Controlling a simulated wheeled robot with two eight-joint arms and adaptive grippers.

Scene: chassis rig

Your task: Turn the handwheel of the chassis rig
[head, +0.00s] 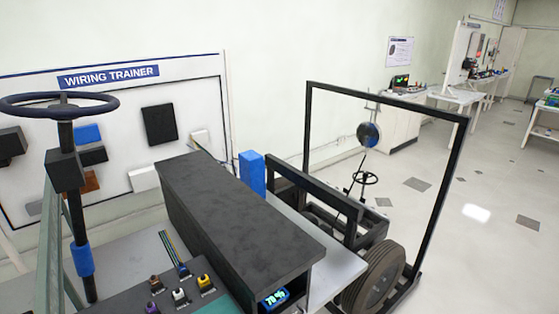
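A large dark handwheel (95,112) lies nearly flat on top of a black upright column (66,145) at the left of the head view. The column has a dark block below the wheel and a blue collar (83,260) lower down. A second, much smaller black wheel (366,178) sits on a thin stem inside the black frame right of centre. The picture does not settle which wheel the task means. Neither of my grippers is in view, and nothing is seen touching either wheel.
A long dark box (225,210) stands in the middle, with a panel of coloured switches (180,294) at its near left. A tall black frame (452,170) and a tyre (375,275) stand to the right. The wiring trainer board (195,90) is behind. Floor at right is open.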

